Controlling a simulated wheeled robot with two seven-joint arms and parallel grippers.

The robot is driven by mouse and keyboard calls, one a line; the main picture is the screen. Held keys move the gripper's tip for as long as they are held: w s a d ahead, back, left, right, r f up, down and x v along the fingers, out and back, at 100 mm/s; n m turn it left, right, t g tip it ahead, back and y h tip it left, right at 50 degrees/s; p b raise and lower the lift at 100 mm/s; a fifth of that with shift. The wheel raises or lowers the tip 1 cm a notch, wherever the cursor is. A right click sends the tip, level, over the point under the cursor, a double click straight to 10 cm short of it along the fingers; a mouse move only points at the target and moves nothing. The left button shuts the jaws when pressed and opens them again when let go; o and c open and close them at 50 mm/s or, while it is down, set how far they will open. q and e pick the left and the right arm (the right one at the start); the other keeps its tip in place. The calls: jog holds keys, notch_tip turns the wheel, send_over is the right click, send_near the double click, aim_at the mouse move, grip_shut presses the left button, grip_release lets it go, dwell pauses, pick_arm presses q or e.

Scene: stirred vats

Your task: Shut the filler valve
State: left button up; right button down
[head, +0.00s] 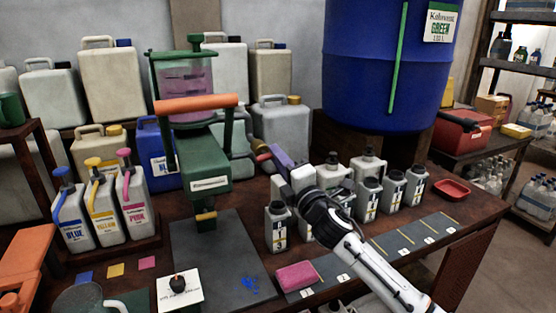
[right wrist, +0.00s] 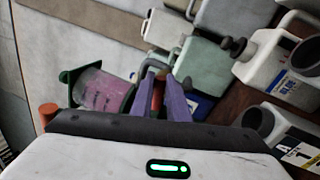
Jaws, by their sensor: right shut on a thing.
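The green filler (head: 207,160) stands at the centre of the bench, with a clear vessel of pink liquid (head: 186,90) on top, an orange bar across its front and a spout below. A short valve handle (head: 263,157) with a reddish end sticks out on its right side. My right gripper (head: 275,158), with purple fingers, reaches in from the right and is shut on this handle. In the right wrist view the handle (right wrist: 157,97) shows red and green between the purple fingers (right wrist: 163,92). The fingers hide part of it. My left gripper is not in view.
Several small white bottles (head: 368,199) stand close to my right arm. Colour jugs (head: 101,203) stand at the left, and larger jugs line the back. A blue vat (head: 375,85) rises behind. A pink sponge (head: 296,276) and a red tray (head: 452,188) lie on the bench.

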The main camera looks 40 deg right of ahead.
jog(key=shift+f+m+h, duration=0.25)
jog(key=shift+m+h, duration=0.15)
jog(key=shift+m, duration=0.8)
jog(key=c, duration=1.7)
grip_release()
jog(key=b+v, duration=0.1)
jog(key=v, duration=0.9)
jog(key=shift+s+a, duration=0.1)
jog(key=shift+s, duration=0.1)
